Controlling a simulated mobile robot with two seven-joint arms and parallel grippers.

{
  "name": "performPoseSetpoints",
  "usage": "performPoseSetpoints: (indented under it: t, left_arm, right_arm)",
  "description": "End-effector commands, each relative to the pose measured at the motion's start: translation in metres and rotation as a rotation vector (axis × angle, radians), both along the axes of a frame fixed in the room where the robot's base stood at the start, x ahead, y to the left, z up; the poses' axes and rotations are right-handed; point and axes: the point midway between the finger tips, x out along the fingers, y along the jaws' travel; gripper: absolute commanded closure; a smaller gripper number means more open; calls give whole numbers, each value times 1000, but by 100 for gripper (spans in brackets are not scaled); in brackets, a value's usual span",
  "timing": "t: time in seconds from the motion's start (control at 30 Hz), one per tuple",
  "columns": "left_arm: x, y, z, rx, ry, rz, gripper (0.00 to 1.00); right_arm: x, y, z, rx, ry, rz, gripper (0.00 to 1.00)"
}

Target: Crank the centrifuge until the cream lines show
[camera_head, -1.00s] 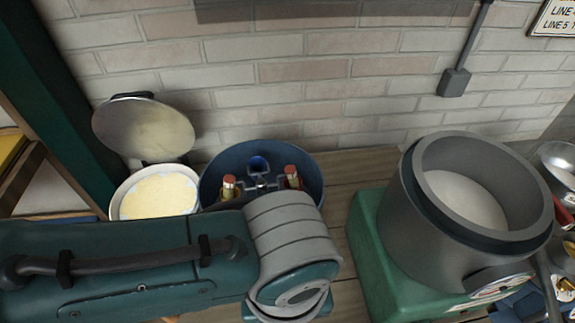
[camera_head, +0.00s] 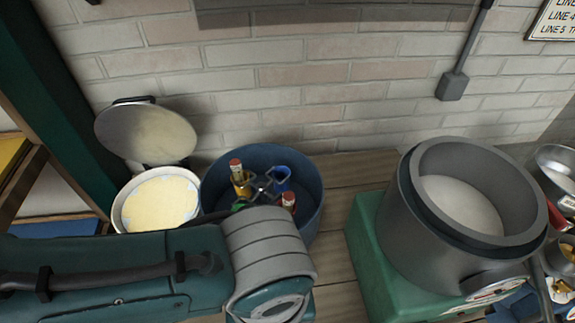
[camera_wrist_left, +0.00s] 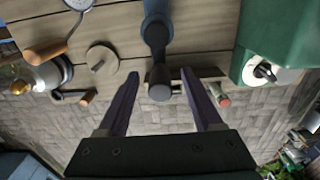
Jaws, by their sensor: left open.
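The centrifuge is an open blue tub (camera_head: 312,205) by the wall. Inside is a dark rotor (camera_head: 262,186) with a blue cup (camera_head: 282,178) and two red-capped bottles (camera_head: 236,166) (camera_head: 288,200). I cannot make out cream lines on the bottles. My left arm crosses in front of the tub, and its gripper is hidden in the head view. In the left wrist view, my left gripper (camera_wrist_left: 159,82) is open. A black crank with a rounded knob (camera_wrist_left: 160,84) appears between its fingers; I cannot tell whether they touch it. My right gripper is not seen.
A round pan (camera_head: 160,202) with pale yellow contents and a raised lid (camera_head: 146,134) stands left of the tub. A grey pot (camera_head: 405,225) sits on a green base (camera_head: 365,235) to the right. Metal bowls (camera_head: 556,165) crowd the right edge. Bare wood (camera_head: 338,235) shows between tub and base.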

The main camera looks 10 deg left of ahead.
Motion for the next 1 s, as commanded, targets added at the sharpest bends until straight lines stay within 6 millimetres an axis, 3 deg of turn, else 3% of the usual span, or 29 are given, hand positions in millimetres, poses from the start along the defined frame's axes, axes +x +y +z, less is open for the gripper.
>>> performPoseSetpoints:
  t: [0.47, 1.0]
  left_arm:
    - [0, 0, 2, 0, 1, 0, 33]
    - [0, 0, 47, -1, 0, 0, 33]
  right_arm:
    - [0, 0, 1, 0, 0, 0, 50]
    - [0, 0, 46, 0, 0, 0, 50]
